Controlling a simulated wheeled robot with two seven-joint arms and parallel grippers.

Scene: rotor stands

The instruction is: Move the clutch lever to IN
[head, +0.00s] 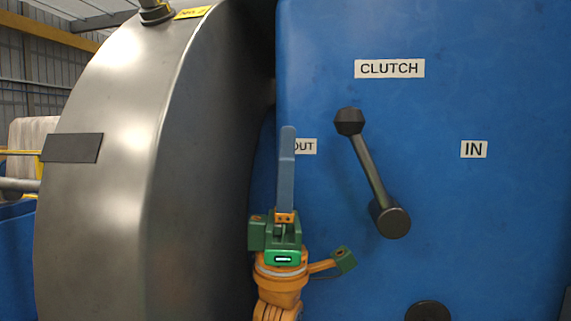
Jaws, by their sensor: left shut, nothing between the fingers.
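The clutch lever (370,170) is a dark grey rod with a black knob at its upper end and a round hub at its lower right, on a blue panel (500,230). It leans up and to the left, toward the OUT label (305,146). The IN label (474,149) is to the right of the lever. A CLUTCH label (389,69) is above. My left gripper (287,135) points up, shut and empty, left of the lever and apart from it in the picture. It hides part of the OUT label. My right gripper is not in view.
A large curved metal housing (110,220) stands left of the panel, with a dark gap between them. A dark round fitting (427,311) sits low on the panel. The panel face between the lever and the IN label is clear.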

